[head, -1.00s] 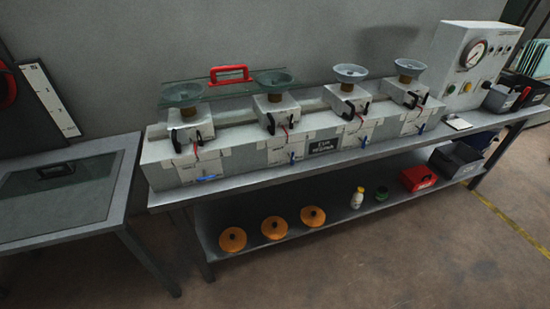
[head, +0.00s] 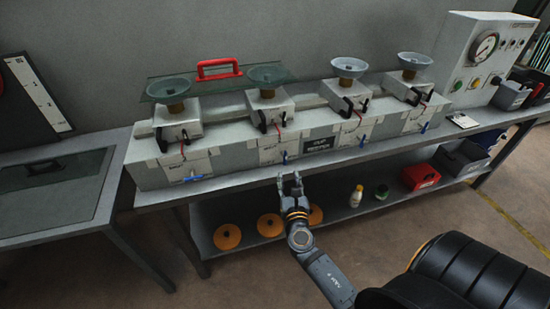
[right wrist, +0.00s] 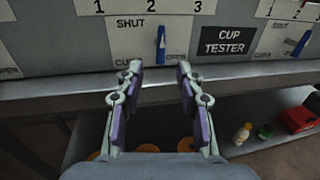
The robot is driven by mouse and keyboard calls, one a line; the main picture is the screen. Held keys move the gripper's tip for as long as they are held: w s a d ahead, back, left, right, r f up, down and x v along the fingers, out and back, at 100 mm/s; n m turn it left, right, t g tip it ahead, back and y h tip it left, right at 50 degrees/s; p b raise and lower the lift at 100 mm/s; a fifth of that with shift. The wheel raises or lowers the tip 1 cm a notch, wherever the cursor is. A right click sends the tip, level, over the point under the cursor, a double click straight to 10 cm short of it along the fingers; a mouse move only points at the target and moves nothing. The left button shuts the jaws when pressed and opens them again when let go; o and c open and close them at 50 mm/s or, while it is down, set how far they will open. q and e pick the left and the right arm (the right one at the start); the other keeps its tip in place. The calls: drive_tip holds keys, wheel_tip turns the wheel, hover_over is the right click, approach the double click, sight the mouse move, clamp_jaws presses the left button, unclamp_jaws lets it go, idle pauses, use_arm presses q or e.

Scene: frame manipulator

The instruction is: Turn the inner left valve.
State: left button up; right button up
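The inner left valve (head: 285,157) is a small blue lever on the front of the cup tester, under the second cup station from the left. In the right wrist view the blue lever (right wrist: 161,45) stands upright on a white label, right of the word SHUT. My right gripper (head: 290,176) is open and empty, just below and in front of this valve at the bench's front edge. In the right wrist view its two fingers (right wrist: 158,82) are apart, with the lever above and between them. They do not touch it. My left gripper is not in view.
The outer left valve (head: 193,179) lies flat. Another blue lever (right wrist: 302,44) is right of the CUP TESTER sign (right wrist: 228,40). The bench edge (right wrist: 60,88) runs behind my fingers. The lower shelf (head: 340,212) holds orange discs, a bottle and a red box.

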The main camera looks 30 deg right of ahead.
sight(286, 160)
drive_tip(key=p+x, duration=0.1)
drive_tip(key=x, duration=0.9)
drive_tip(key=shift+d+f, duration=0.1)
clamp_jaws()
